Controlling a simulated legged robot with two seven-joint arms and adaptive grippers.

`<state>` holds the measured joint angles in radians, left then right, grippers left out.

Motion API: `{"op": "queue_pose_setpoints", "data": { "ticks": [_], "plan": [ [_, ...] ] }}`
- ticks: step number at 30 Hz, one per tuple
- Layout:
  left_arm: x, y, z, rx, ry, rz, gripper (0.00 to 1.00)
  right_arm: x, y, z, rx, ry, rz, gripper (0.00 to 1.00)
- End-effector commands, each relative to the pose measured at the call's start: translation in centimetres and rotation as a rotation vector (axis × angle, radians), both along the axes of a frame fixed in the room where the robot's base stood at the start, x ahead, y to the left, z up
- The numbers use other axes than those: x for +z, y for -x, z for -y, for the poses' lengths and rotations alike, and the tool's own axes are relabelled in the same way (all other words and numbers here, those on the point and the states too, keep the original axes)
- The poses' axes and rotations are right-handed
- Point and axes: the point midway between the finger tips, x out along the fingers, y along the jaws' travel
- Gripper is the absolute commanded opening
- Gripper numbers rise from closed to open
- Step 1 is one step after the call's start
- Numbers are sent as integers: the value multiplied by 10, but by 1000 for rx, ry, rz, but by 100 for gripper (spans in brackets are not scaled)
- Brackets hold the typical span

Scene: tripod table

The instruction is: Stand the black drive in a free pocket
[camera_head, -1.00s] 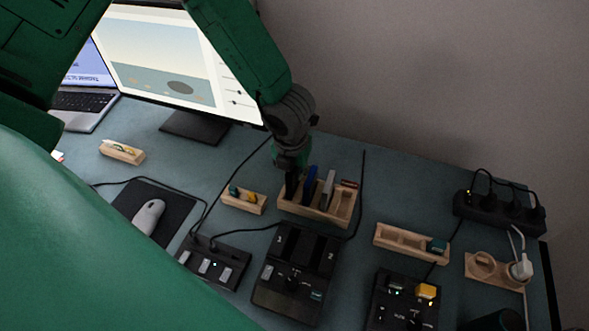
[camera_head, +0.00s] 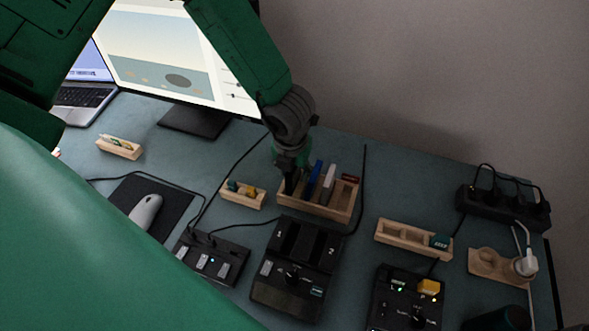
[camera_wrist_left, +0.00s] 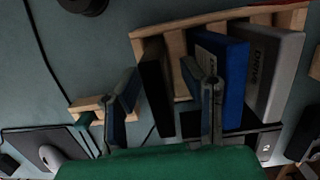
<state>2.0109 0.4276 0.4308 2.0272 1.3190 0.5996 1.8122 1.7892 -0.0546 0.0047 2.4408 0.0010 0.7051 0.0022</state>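The black drive (camera_wrist_left: 157,85) stands in the left-end pocket of the wooden rack (camera_head: 316,207), looking slightly tilted in the wrist view. My left gripper (camera_wrist_left: 167,105) is open, one finger on each side of the black drive, with a visible gap on the right side. In the head view, the left gripper (camera_head: 291,178) is over the rack's left end and largely hides the drive. A blue drive (camera_wrist_left: 222,80) and a light grey drive (camera_wrist_left: 272,75) stand to its right, the right finger overlapping the blue one in view. My right gripper is not in view.
A black two-slot dock (camera_head: 292,280) stands in front of the rack. A small wooden holder (camera_head: 243,197) is close on the left; a longer wooden tray (camera_head: 405,238) is to the right. A dark red item (camera_head: 350,178) shows at the rack's right end. A cable runs behind.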

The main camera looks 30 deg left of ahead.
Motion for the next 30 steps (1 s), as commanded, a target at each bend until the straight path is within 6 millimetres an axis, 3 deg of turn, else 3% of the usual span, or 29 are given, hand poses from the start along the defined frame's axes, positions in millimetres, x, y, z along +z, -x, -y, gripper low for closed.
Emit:
{"op": "queue_pose_setpoints", "data": {
  "ticks": [11,24,30],
  "plan": [
    [6,0,0,1,1,1,38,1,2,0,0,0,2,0],
    [89,12,4,2,2,3,38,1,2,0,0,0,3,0],
    [113,15,5,1,1,1,38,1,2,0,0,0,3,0]
  ]
}}
